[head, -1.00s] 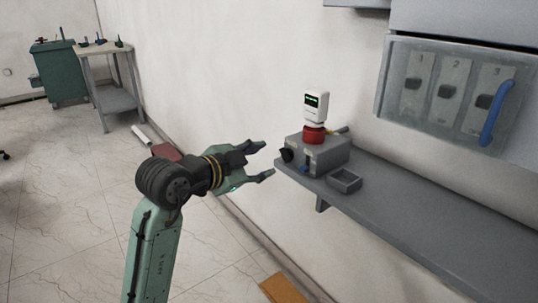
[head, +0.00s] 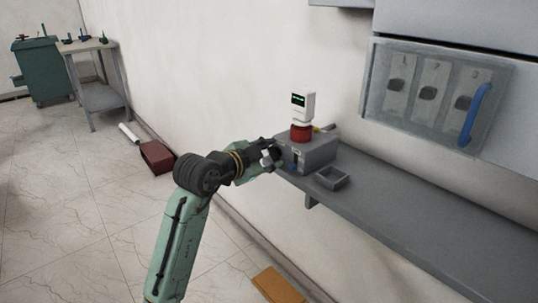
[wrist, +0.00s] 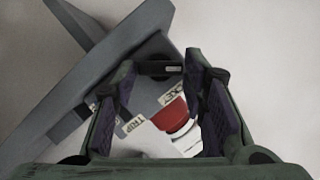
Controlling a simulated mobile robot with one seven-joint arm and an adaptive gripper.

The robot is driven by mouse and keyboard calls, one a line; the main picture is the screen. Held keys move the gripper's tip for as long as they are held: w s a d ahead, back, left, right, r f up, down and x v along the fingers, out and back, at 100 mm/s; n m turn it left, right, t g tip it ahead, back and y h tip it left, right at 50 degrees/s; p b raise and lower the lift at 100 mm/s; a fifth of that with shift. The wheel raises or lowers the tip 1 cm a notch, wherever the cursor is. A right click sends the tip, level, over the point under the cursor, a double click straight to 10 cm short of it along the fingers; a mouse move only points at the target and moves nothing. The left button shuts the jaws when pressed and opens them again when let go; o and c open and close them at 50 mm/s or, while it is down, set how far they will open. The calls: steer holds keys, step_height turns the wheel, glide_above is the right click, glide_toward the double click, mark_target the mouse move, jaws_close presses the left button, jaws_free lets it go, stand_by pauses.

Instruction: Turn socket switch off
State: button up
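My gripper (head: 270,153) is at the left face of this box. In the wrist view, my gripper (wrist: 160,75) has its fingers apart. A black rotary switch (wrist: 159,68) with a light strip on its handle lies between the fingertips. Whether the fingers touch it cannot be told. Beside it are a partly hidden label (wrist: 172,95) and a "TRIP" label (wrist: 133,125). In the head view my gripper hides the switch.
A small open grey tray (head: 332,177) sits on the shelf (head: 420,215) right of the box. A clear-fronted panel (head: 435,95) with a blue handle (head: 476,115) is on the wall above. A red-brown box (head: 156,157) lies on the floor.

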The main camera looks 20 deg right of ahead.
steer(key=c, duration=0.7)
steer(key=shift+r, duration=0.1)
steer(key=n+g+p, duration=0.1)
steer(key=p, duration=0.1)
steer(key=n+g+p, duration=0.1)
steer(key=shift+w+r+n+p, duration=0.15)
steer(key=shift+r+n+p, duration=0.15)
steer(key=shift+p, duration=0.1)
steer(key=shift+w+a+f+n+g+h+p, duration=0.15)
steer(key=shift+n+g+p, duration=0.3)
steer(key=shift+n+p, duration=0.25)
steer(key=shift+w+f+n+g+h+p, duration=0.15)
steer(key=shift+n+g+p, duration=0.3)
steer(key=shift+n+p, duration=0.25)
steer(key=shift+s, duration=0.1)
steer(key=o, duration=0.9)
